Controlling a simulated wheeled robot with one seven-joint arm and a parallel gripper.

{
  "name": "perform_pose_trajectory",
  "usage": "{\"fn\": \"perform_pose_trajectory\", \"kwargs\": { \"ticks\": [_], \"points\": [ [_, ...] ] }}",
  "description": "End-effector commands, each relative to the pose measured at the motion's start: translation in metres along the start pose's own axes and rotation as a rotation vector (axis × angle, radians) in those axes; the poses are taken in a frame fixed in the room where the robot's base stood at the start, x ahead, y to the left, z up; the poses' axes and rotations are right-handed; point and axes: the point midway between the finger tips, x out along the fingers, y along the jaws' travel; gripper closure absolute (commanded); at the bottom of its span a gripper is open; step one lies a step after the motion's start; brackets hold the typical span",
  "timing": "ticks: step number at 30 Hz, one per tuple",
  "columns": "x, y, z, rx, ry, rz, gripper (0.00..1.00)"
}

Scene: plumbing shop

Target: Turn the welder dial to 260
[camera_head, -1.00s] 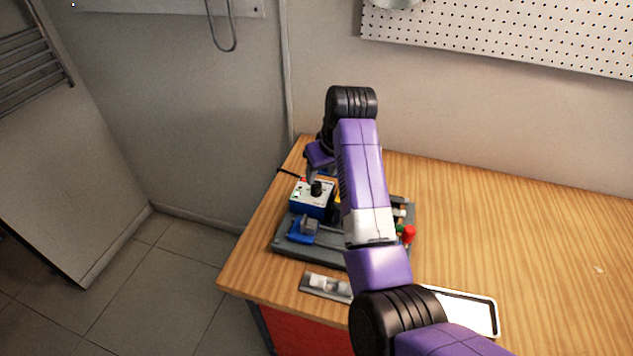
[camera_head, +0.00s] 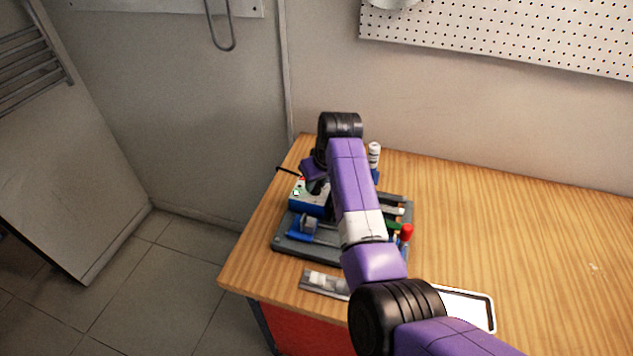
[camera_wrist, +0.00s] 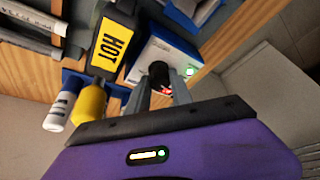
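The welder is a small white-and-blue box (camera_head: 308,208) at the left of the bench in the head view. It also shows tilted in the wrist view (camera_wrist: 178,47), with a green light. Its black dial knob (camera_wrist: 158,71) lies between the tips of my gripper (camera_wrist: 160,82) in the wrist view. The two fingers stand apart, one on each side of the knob; I cannot tell whether they touch it. My gripper mostly hides the knob in the head view. The dial's numbers and setting are not readable.
A grey tray (camera_head: 285,249) holds the welder, a blue clamp-like part (camera_head: 300,229) and a red-topped item (camera_head: 407,232). A yellow "HOT" sign (camera_wrist: 112,43) and a white-and-blue bottle (camera_wrist: 59,111) are close by. The bench's right side (camera_head: 530,230) is clear.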

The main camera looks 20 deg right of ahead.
Motion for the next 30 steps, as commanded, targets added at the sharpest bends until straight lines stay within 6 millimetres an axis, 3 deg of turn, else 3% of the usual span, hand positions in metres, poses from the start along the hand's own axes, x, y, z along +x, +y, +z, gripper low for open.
{"fn": "perform_pose_trajectory", "kwargs": {
  "ticks": [2, 14, 30],
  "points": [
    [-0.0001, 0.0, -0.0001, 0.0, 0.0, 0.0, 1.0],
    [-0.0003, -0.0006, -0.0002, 0.041, 0.0, 0.018, 1.0],
    [0.0007, -0.0036, -0.0011, 0.431, 0.002, 0.18, 1.0]
  ]
}}
